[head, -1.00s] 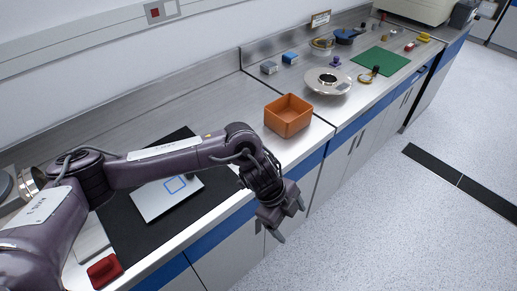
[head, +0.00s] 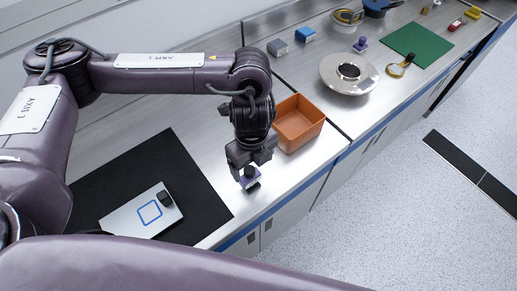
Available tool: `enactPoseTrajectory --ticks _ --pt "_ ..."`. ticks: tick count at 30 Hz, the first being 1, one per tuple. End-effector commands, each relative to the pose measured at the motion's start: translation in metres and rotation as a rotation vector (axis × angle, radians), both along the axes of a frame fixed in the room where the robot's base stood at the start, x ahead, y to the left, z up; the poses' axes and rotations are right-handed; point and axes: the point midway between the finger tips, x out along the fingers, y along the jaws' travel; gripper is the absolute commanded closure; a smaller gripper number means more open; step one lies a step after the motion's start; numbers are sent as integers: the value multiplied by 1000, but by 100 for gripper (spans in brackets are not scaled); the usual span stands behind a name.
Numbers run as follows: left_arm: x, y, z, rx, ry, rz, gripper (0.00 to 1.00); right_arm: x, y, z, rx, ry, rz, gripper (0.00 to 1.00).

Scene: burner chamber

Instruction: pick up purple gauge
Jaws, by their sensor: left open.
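A small purple piece with a dark lower part, which looks like a purple gauge (head: 251,180), is at my left gripper (head: 249,176), near the front edge of the steel counter. My left gripper points down over it with its jaws open. The fingers partly hide the piece, and I cannot tell whether they touch it. Another small purple piece with a dark top (head: 360,45) stands farther back on the counter. My right gripper is not in view.
An orange bin (head: 313,138) stands just right of my left gripper. A black mat (head: 100,190) with a grey plate (head: 125,218) lies to the left. Farther back are a round metal flange (head: 335,82), a green mat (head: 430,47) and small blocks.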

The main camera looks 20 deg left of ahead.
Motion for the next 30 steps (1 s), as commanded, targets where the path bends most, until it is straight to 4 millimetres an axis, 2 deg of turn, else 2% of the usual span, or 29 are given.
enactPoseTrajectory --ticks 4,7,13,17,20,26,30 --pt "-2 1 -9 2 5 -1 20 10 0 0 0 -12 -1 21" --pt "-2 1 -19 1 4 0 20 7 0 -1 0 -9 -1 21" --pt "-2 3 -31 2 4 1 20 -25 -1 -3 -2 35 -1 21" --pt "-3 7 -46 2 6 3 20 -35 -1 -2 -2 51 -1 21" --pt "-3 9 -58 1 6 2 20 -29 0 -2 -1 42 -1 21" --pt "-2 10 -77 2 2 0 20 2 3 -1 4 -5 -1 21" --pt "-2 10 -78 3 0 -2 20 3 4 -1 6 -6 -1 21"
